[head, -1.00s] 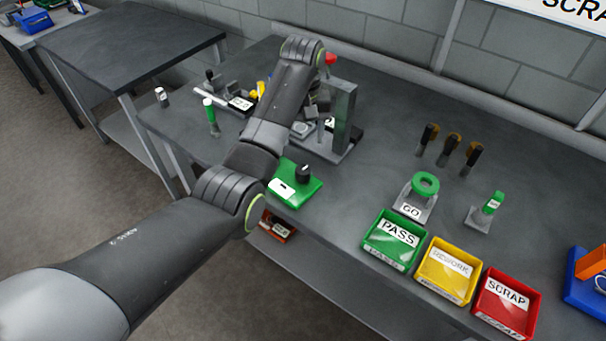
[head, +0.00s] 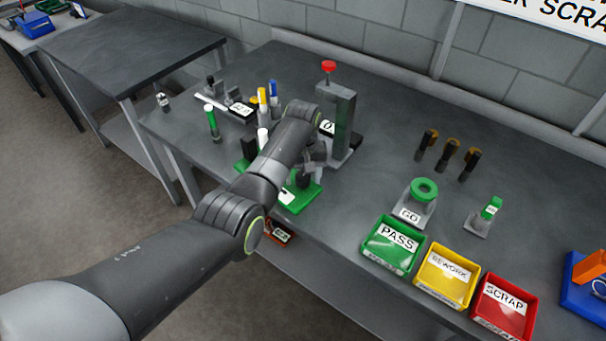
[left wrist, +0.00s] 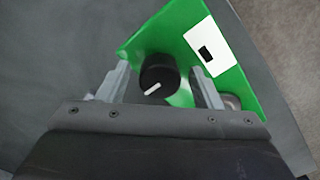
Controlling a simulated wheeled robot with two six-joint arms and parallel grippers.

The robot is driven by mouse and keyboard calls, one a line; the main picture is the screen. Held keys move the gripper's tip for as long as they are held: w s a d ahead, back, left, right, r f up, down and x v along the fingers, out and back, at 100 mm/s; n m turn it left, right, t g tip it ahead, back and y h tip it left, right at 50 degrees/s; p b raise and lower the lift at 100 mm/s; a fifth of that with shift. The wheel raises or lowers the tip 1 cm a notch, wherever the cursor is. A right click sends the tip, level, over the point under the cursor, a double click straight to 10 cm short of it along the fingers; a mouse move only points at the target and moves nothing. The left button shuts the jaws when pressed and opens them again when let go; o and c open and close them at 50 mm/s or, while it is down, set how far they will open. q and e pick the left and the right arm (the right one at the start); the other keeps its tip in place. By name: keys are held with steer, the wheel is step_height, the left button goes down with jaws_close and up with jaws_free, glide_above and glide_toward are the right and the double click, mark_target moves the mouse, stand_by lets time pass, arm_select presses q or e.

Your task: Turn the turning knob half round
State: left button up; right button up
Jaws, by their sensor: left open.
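The turning knob (left wrist: 159,76) is a round black knob with a white pointer line. It stands on a green base plate (left wrist: 182,28) that carries a white label. In the left wrist view the pointer line slants toward the lower left. My left gripper (left wrist: 165,83) is open, with one finger on each side of the knob and a visible gap to each. In the head view my left gripper (head: 311,161) is over the green plate (head: 299,200) and the knob (head: 304,180) is partly hidden behind it. My right gripper is not in view.
A grey press (head: 341,120) with a red top stands just behind the plate. Several upright markers (head: 268,95) stand behind my arm. The green PASS bin (head: 392,244), yellow bin (head: 447,275) and red bin (head: 505,305) line the front edge.

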arm_select(q)
steer(key=c, duration=1)
steer(key=shift+r, duration=0.1)
